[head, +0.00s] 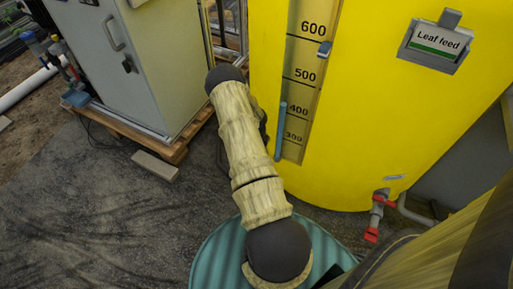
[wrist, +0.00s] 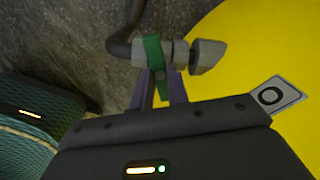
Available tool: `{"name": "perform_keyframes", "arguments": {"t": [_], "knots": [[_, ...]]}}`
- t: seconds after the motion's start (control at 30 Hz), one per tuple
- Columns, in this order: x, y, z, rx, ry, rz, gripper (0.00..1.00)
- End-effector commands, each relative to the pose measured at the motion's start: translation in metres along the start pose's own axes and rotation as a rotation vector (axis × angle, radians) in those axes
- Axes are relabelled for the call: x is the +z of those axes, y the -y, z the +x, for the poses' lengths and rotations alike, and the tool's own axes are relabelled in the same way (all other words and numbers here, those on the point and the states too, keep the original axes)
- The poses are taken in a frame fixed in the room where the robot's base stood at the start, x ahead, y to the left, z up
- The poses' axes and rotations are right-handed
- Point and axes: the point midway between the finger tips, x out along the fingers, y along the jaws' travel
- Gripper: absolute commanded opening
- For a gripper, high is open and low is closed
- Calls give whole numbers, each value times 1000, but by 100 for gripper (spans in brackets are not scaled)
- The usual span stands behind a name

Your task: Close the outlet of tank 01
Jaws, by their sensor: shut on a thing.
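In the wrist view, a green lever handle (wrist: 153,50) sits across a grey valve and pipe fitting (wrist: 207,55) at the foot of a yellow tank (wrist: 270,45). My gripper (wrist: 162,84) is shut on the lower part of this handle, one finger on each side. A white label (wrist: 274,95) with a dark round mark, which looks like a 0 or O, is on the tank wall; no full tank number shows. In the head view, the arm reaches away past a yellow tank (head: 375,120) and hides my gripper and the green-handled valve.
The head view tank bears a "Leaf feed" sign (head: 436,42), a level scale (head: 300,80) and a red-handled outlet (head: 376,215) low on the right. A grey cabinet (head: 150,60) stands on a wooden pallet (head: 178,150). The dark ground (head: 90,220) at left is mostly open.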

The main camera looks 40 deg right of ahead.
Motion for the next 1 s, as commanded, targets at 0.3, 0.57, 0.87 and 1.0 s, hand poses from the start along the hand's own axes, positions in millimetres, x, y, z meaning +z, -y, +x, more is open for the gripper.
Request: {"name": "perform_keyframes", "arguments": {"t": [0.3, 0.57, 0.87, 1.0], "knots": [[-1, 0, -2, 0, -1, 238, 0], [-1, 0, 0, 0, -2, 330, 0], [-1, 0, 0, 0, -2, 348, 0], [-1, 0, 0, 0, -2, 348, 0]]}}
